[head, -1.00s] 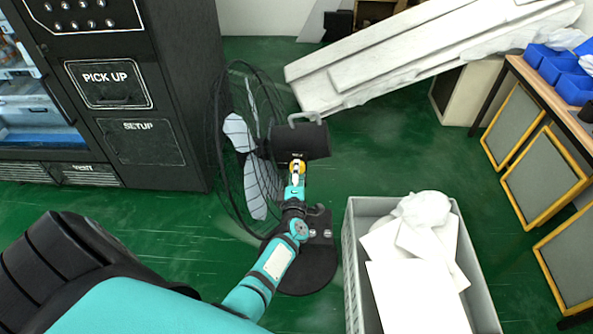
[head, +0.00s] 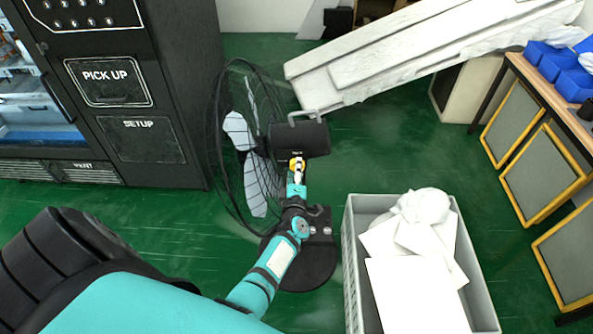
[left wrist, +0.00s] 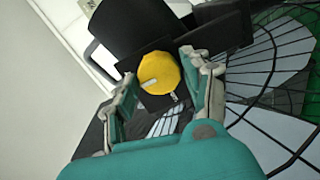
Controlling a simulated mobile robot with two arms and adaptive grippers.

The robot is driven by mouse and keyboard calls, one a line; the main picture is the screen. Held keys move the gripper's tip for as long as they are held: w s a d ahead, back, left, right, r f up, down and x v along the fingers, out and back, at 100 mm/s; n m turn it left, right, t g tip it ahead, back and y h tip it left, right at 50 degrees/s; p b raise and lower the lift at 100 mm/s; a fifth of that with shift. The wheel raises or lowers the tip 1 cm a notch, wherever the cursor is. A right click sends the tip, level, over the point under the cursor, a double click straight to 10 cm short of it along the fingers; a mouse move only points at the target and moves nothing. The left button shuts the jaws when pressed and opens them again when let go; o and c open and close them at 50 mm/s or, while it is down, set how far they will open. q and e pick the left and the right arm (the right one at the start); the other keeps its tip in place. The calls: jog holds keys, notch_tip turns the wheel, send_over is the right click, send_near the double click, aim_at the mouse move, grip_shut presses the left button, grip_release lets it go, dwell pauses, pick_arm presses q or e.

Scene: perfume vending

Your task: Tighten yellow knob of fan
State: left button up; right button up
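The black fan (head: 300,138) stands on the floor right of the black machine, its round wire cage facing left and its motor housing on the right. The yellow knob (head: 299,162) sits on the housing's near side, partly covered by my left gripper (head: 298,173). In the left wrist view the yellow knob (left wrist: 158,72) has a pale pointer mark. The fingers of my left gripper (left wrist: 158,74) are spread on either side of it. The right finger looks close to the knob, and a gap shows at the left finger; contact is unclear. My right gripper is not in view.
A grey crate (head: 350,255) with white pieces stands right of the fan base (head: 305,275). The black vending machine (head: 180,90) is at left. A long white slab (head: 400,55) leans behind the fan. A table with blue bins (head: 560,70) is at right.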

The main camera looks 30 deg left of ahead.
pick_arm(q)
jog(key=o, duration=0.3)
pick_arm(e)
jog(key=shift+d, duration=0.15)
